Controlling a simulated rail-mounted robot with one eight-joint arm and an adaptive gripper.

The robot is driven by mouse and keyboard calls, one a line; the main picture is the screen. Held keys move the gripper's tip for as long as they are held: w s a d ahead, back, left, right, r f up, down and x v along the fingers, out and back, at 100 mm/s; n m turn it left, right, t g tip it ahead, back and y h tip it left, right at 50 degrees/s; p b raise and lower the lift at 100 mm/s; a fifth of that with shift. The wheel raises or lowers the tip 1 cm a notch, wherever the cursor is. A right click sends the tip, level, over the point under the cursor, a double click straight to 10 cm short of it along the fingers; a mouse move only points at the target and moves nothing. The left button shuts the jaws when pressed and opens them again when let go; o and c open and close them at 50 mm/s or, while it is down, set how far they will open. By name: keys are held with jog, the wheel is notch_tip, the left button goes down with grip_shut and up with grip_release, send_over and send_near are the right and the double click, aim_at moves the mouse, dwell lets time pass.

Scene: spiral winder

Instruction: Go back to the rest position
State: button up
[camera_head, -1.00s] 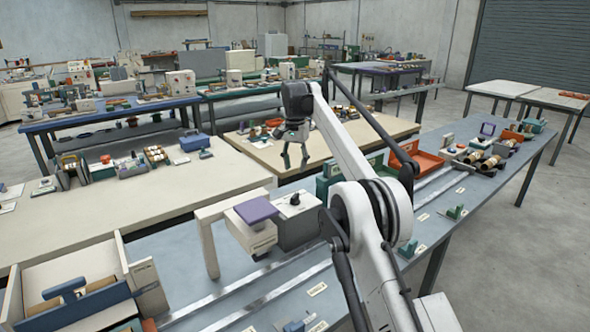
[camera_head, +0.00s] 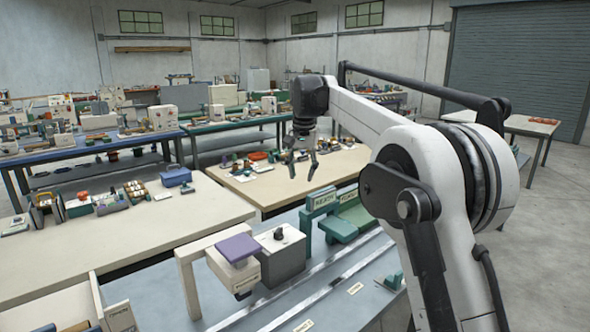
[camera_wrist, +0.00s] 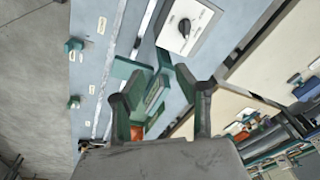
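My gripper (camera_head: 301,165) hangs fingers-down from my raised arm in the head view, in the air in front of the far cream-topped table. Its two fingers stand apart with nothing between them. In the wrist view my gripper (camera_wrist: 161,92) also shows spread and empty, above the blue-grey bench (camera_wrist: 90,30). The green trays (camera_wrist: 150,95) lie beyond the fingertips there. My arm blocks the right part of the bench in the head view.
The bench (camera_head: 290,305) carries a white stand with a purple pad (camera_head: 238,248), a grey box with a black knob (camera_head: 281,250), and green labelled bins (camera_head: 335,215). A cream table (camera_head: 110,240) stands at left. The air around my gripper looks clear.

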jog(key=s+d+r+t, duration=0.1)
jog(key=s+d, duration=0.3)
jog(key=s, duration=0.4)
jog(key=s+d+r+n+t, duration=0.1)
jog(key=s+d+r, duration=0.1)
jog(key=s+d, duration=0.35)
jog(key=s+d+r+t, duration=0.1)
jog(key=s+d, duration=0.1)
jog(key=s, duration=0.8)
jog(key=s+d+f, duration=0.2)
jog(key=s+f, duration=0.3)
jog(key=s, duration=0.3)
jog(key=s+d+f+n+t, duration=0.1)
jog(key=s+d+f, duration=0.1)
jog(key=s+f, duration=0.3)
jog(key=s+d+f+n+t, duration=0.1)
jog(key=s+f, duration=0.4)
jog(key=s, duration=0.6)
jog(key=shift+s+d+f+b, duration=0.35)
jog(key=shift+d, duration=0.5)
